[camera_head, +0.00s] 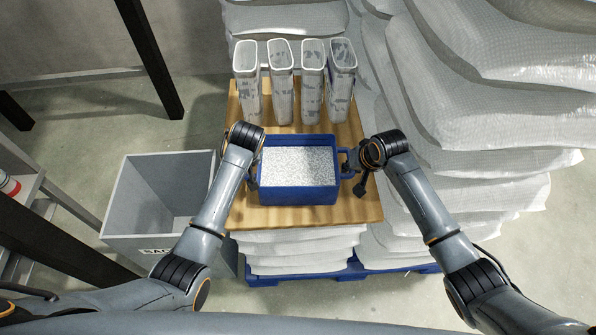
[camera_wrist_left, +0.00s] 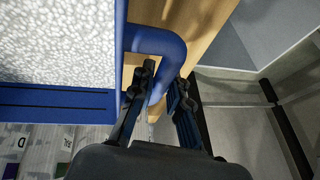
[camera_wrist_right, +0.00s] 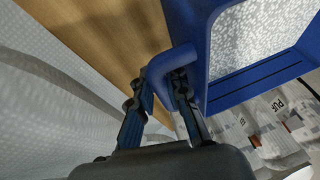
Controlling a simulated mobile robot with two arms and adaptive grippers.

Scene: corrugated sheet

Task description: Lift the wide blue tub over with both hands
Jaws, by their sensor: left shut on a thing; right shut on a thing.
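The wide blue tub (camera_head: 297,196), filled with white granules (camera_head: 298,165), is over the middle of a wooden board (camera_head: 345,213). It looks level; I cannot tell whether it touches the board. My left gripper (camera_wrist_left: 160,88) is shut on the tub's left handle (camera_wrist_left: 165,42); in the head view my forearm mostly hides it. My right gripper (camera_head: 357,172) is shut on the right handle (camera_head: 345,152), and the right wrist view shows its fingers (camera_wrist_right: 165,90) around the handle.
Several tall white-rimmed containers (camera_head: 281,90) stand in a row on the board behind the tub. A grey open bin (camera_head: 125,195) stands at the left. White sacks (camera_head: 480,80) are piled at the right, behind and under the board. A blue pallet (camera_head: 335,275) is below.

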